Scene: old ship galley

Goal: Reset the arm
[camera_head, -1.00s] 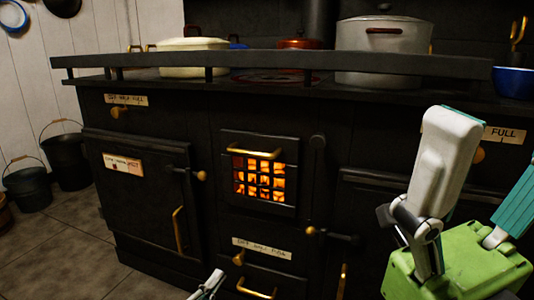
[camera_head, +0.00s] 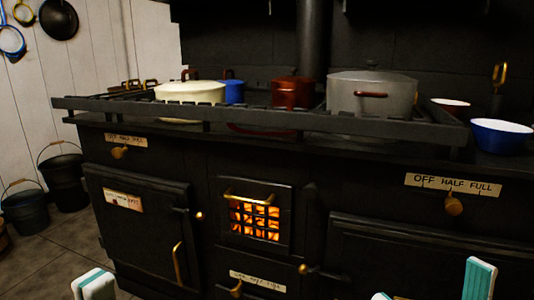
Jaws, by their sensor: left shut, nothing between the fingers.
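The white and teal end of my left arm, with the left gripper (camera_head: 93,284), shows at the bottom left edge, in front of the stove's lower left door. The gripper is shut and empty, and most of it is cut off by the frame edge.
A black stove (camera_head: 150,165) with a top rail fills the view. A cream pot (camera_head: 190,92), a red pot (camera_head: 291,91), a large grey pot (camera_head: 372,93) and a blue bowl (camera_head: 502,136) stand on top. Buckets (camera_head: 62,180) stand on the floor at left.

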